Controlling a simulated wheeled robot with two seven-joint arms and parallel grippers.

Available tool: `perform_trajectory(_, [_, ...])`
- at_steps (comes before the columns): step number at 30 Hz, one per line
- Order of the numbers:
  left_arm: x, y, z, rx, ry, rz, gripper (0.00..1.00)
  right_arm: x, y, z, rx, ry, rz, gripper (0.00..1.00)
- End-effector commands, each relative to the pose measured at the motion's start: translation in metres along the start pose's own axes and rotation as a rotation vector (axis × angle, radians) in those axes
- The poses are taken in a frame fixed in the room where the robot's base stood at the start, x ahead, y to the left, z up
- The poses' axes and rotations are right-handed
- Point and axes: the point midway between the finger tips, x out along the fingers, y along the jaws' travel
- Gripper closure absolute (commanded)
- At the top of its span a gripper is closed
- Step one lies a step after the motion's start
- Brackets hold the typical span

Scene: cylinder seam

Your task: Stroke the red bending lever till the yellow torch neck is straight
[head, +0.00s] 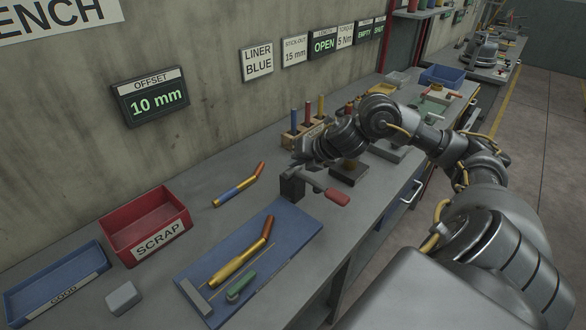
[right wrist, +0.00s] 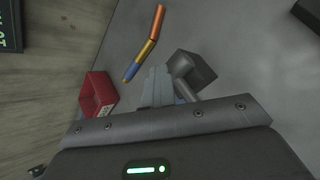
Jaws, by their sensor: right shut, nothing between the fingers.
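The bending lever has a red grip (head: 337,197) on a grey arm, joined to a dark block (head: 292,186) at the blue mat's far corner. In the right wrist view the block (right wrist: 193,70) shows, but not the red grip. A yellow torch neck (head: 232,266) with a bent copper-coloured end lies on the mat, apart from the block. A second bent neck, blue, yellow and orange (head: 239,187), lies on the bench behind; the wrist view shows it too (right wrist: 147,46). My right gripper (head: 299,165) is shut and empty, close above the block. My left gripper is out of view.
A red SCRAP bin (head: 146,222) and a blue GOOD tray (head: 60,283) stand at the left. A small grey block (head: 123,298) is near them. A green tool (head: 240,287) lies on the blue mat (head: 290,226). A rack of coloured rods (head: 306,128) stands behind my gripper.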

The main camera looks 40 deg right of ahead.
Motion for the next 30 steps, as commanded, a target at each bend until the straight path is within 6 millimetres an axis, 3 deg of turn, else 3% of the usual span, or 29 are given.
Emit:
perform_trajectory(1, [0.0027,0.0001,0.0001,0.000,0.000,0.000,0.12,0.0061,-0.0068,-0.0127,-0.004,0.031,-0.013,1.00])
perform_trajectory(30, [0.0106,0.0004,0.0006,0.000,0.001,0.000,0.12,0.0129,-0.0107,-0.0189,-0.002,0.035,-0.010,1.00])
